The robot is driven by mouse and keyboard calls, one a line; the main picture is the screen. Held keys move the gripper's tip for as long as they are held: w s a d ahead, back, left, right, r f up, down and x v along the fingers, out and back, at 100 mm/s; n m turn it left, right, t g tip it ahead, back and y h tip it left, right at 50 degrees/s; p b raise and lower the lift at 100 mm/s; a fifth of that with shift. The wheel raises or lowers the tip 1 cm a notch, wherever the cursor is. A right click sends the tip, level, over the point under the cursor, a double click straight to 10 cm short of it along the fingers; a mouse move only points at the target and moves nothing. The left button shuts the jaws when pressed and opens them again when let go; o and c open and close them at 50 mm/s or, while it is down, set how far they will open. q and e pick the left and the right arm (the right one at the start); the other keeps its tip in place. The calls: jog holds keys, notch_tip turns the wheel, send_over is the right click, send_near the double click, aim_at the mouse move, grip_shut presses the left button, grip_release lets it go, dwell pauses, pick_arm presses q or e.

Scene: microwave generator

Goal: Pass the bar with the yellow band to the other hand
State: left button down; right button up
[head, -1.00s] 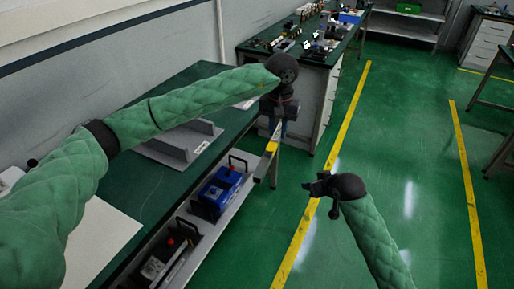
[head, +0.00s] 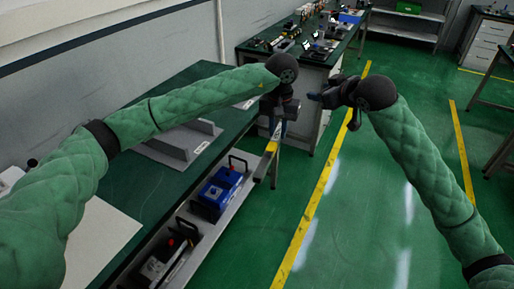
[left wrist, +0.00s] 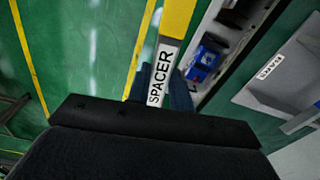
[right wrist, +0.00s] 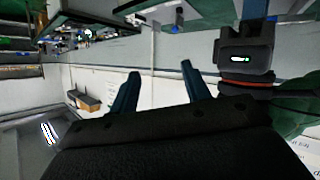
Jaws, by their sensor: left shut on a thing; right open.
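The bar with the yellow band (head: 271,147) hangs tilted below my left gripper (head: 279,126) in the head view, beside the table's edge. In the left wrist view, the bar's yellow band (left wrist: 178,18) lies beyond a white label reading SPACER, and the blue fingers (left wrist: 162,90) are shut around the labelled part. My right gripper (head: 318,96) is to the right of the left one, apart from the bar, pointing left. In the right wrist view its two fingers (right wrist: 160,90) are spread with nothing between them, and part of my left gripper (right wrist: 245,50) shows at upper right.
A green-topped table (head: 140,190) stands at left with a grey tray (head: 182,143) on it. A shelf below holds a blue box (head: 217,190) and other equipment. Another bench (head: 300,65) with tools stands behind. The green floor (head: 350,220) is open to the right.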

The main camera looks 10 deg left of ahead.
notch_tip(320, 180, up, 14)
jog(key=s+a+n+y, duration=0.1)
jog(key=s+a+n, duration=0.1)
jog(key=s+n, duration=0.1)
jog(key=n+g+h, duration=0.5)
jog(key=n+h, duration=0.1)
jog(key=n, duration=0.7)
send_over(267, 153)
jog(key=s+d, duration=0.2)
jog(key=s, duration=0.1)
notch_tip(267, 153, down, 11)
jog(key=s+a+f+n+h, duration=0.1)
jog(key=f+n, duration=0.1)
jog(key=s+a+f+n+t+h, duration=0.1)
jog(key=s+f+n, duration=0.1)
jog(key=s+a+f+n+t+h, duration=0.1)
jog(key=f+n, duration=0.1)
jog(key=n, duration=0.1)
jog(key=shift+s+a+f, duration=0.25)
jog(key=shift+s+f, duration=0.1)
jog(key=shift+s+a+f+n+t+h, duration=0.1)
jog(key=shift+s+f+n+t+h, duration=0.2)
jog(key=shift+n, duration=0.3)
jog(key=shift+w+f, duration=0.25)
jog(key=shift+f, duration=0.1)
jog(key=x, duration=1.1)
jog(key=shift+w, duration=0.15)
